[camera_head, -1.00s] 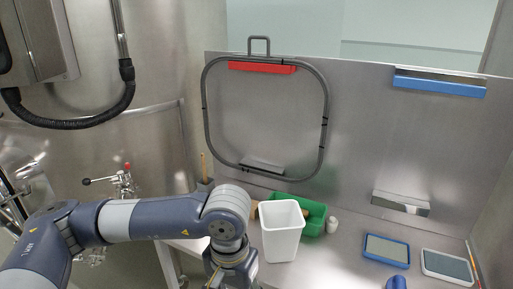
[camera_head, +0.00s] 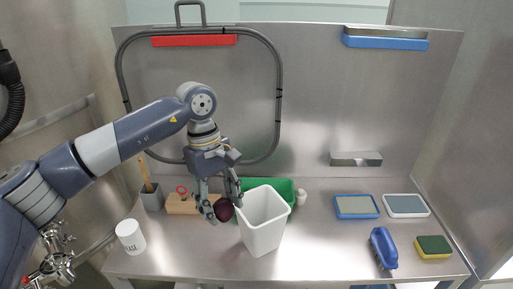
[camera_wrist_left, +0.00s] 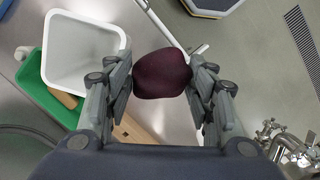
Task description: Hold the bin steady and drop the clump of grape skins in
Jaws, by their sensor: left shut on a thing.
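The clump of grape skins (camera_head: 224,210) is a dark purple lump. My left gripper (camera_head: 222,207) is shut on it and holds it just left of the bin's rim in the head view. In the left wrist view the clump (camera_wrist_left: 161,74) sits between both fingers (camera_wrist_left: 160,85). The white bin (camera_head: 264,222) stands upright and open on the steel table. It also shows in the left wrist view (camera_wrist_left: 83,90), beside the left finger, and looks empty there. My right gripper is not in view, and no gripper holds the bin.
A green tray (camera_head: 283,188) stands behind the bin, with a small white container (camera_head: 301,197) beside it. A wooden block (camera_head: 182,204) and a white cup (camera_head: 130,236) are at the left.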

